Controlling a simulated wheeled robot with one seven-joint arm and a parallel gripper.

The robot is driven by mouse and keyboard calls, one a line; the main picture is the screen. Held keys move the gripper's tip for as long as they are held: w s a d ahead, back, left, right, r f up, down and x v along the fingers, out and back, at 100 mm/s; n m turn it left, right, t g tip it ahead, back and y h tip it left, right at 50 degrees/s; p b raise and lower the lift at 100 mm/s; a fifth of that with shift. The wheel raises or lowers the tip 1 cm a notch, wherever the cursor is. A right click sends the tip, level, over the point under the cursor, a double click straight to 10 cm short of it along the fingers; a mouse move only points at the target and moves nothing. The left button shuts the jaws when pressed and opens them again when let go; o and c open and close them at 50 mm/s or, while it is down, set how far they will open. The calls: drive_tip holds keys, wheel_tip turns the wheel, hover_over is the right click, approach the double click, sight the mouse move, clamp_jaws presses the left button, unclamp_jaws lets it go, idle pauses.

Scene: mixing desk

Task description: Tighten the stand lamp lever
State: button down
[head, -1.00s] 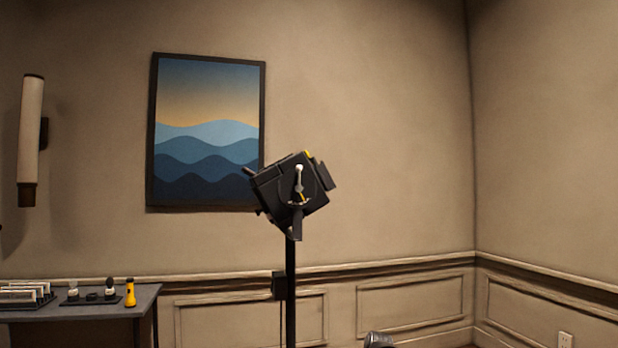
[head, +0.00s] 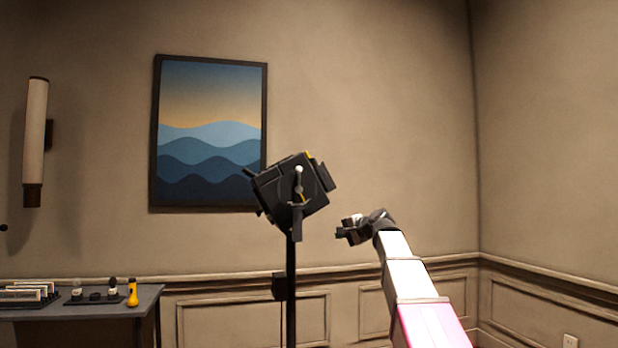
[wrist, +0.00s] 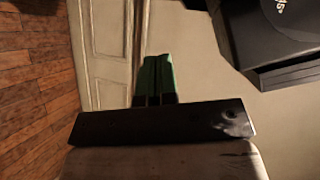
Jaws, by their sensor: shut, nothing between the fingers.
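The stand lamp (head: 288,190) is a black boxy head tilted on a dark upright pole (head: 291,260). Part of the black lamp body (wrist: 275,45) shows there at upper right. The lever cannot be made out in the wrist view.
A grey desk (head: 90,306) at lower left carries a yellow flashlight (head: 132,292) and small items. A framed wave picture (head: 208,130) and a wall lamp (head: 35,140) hang on the wall behind. Space right of the lamp, around my arm, is clear.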

wheel_tip(320, 180, up, 21)
drive_tip(key=s+t+y, duration=0.2)
drive_tip(key=y, duration=0.1)
approach(299, 176)
drive_tip(key=w+a, duration=0.3)
drive_tip(key=w, duration=0.3)
drive_tip(key=shift+w+a+r+m, duration=0.1)
drive_tip(key=shift+a+r+m, duration=0.1)
drive_tip(key=shift+a+m, duration=0.35)
drive_tip(key=shift+a+r+n+g, duration=0.2)
drive_tip(key=shift+a+n+g, duration=0.25)
drive_tip(key=shift+n, duration=0.3)
drive_tip(key=a+n+h, duration=0.2)
drive_tip(key=s+a+f+n+h, duration=0.1)
drive_tip(key=a+n+h, duration=0.1)
drive_tip(key=n+h, duration=0.1)
drive_tip(key=s+a+f+n+h, duration=0.1)
drive_tip(key=a+n+h, duration=0.1)
drive_tip(key=n+h, duration=0.1)
drive_tip(key=shift+a+g, duration=0.25)
drive_tip(key=shift+g, duration=0.1)
drive_tip(key=shift+s+f, duration=0.1)
drive_tip(key=shift+f, duration=0.05)
idle(0.3)
